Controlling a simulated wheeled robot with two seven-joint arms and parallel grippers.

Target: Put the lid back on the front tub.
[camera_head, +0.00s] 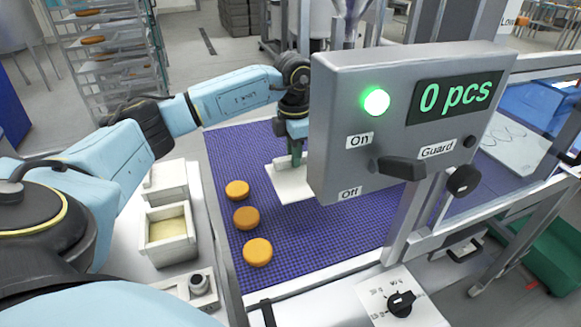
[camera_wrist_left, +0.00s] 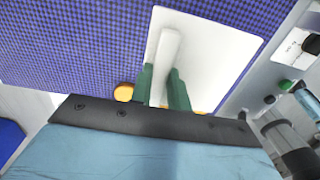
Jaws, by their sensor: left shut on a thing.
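My left gripper (camera_head: 291,158) is shut on the bar handle of a flat white lid (camera_head: 291,186), over the blue belt. In the left wrist view the gripper's green fingers (camera_wrist_left: 162,88) stand on both sides of the handle of the lid (camera_wrist_left: 215,58). I cannot tell whether the lid touches the belt. The front tub (camera_head: 170,258) is white and open, with a pale yellow filling, on the ledge left of the belt. The lid is to the right of this tub and farther back. My right gripper is not in view.
A second white tub (camera_head: 166,183) stands behind the front one and looks covered. Three orange rounds (camera_head: 246,218) lie on the belt (camera_head: 330,240) between tubs and lid. A grey control box (camera_head: 345,120) reading "0 pcs" hangs close to the right of my gripper.

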